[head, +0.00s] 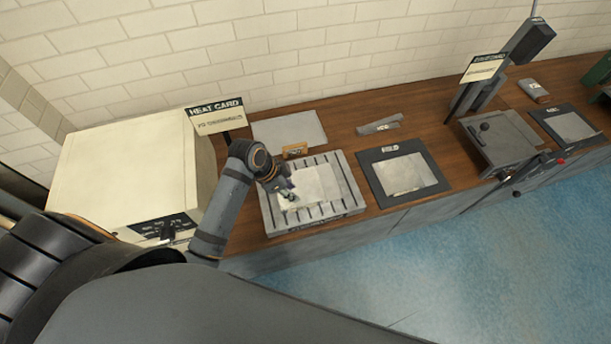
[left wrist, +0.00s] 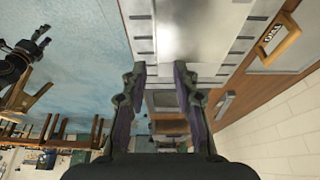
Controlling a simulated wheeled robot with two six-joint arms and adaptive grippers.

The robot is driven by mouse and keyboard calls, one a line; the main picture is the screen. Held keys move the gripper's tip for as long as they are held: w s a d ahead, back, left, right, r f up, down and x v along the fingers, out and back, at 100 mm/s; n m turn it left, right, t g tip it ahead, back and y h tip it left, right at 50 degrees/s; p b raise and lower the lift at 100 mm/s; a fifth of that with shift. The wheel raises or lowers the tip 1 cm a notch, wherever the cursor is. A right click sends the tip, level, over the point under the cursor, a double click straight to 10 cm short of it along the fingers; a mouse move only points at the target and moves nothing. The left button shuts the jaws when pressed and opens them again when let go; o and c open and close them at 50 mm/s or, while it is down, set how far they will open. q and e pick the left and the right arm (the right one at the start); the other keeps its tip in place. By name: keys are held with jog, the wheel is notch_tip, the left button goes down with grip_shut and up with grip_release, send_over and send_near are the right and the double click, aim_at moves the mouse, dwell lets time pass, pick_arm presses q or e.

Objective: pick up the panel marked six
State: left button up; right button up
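A pale panel (head: 318,183) lies on a grey slotted rack (head: 344,207) on the wooden counter. It also shows as a shiny light sheet in the left wrist view (left wrist: 185,30). I cannot read a six on it. My left gripper (head: 289,194) is at the left part of this panel, partly covering it. In the left wrist view my left gripper (left wrist: 159,72) has its two fingers apart with nothing seen between them. Whether it touches the panel is unclear. A small dark shape (head: 512,177) at the counter's front edge may be my right gripper.
A cream box machine (head: 120,175) with a "heat card" sign (head: 215,115) stands at the left. A grey press (head: 500,140) is farther right.

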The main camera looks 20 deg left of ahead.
pick_arm(q)
jog(key=s, duration=0.1)
jog(key=p, duration=0.2)
send_near(303, 203)
jog(key=shift+s+d+f, duration=0.15)
jog(key=shift+d+f, duration=0.2)
jog(key=shift+d, duration=0.25)
jog(key=shift+s+d+f, duration=0.2)
jog(key=shift+d+f, duration=0.2)
jog(key=shift+d, duration=0.25)
jog(key=x, duration=0.2)
jog(key=shift+d+f+p, duration=0.1)
jog(key=shift+f+p, duration=0.15)
jog(key=shift+p, duration=0.15)
jog(key=shift+x, duration=0.75)
grip_shut()
pick_arm(e)
jog(key=s+r, duration=0.1)
jog(key=s, duration=0.2)
jog(key=s+r, duration=0.1)
jog(key=shift+s+r, duration=0.3)
jog(key=shift+r, duration=0.05)
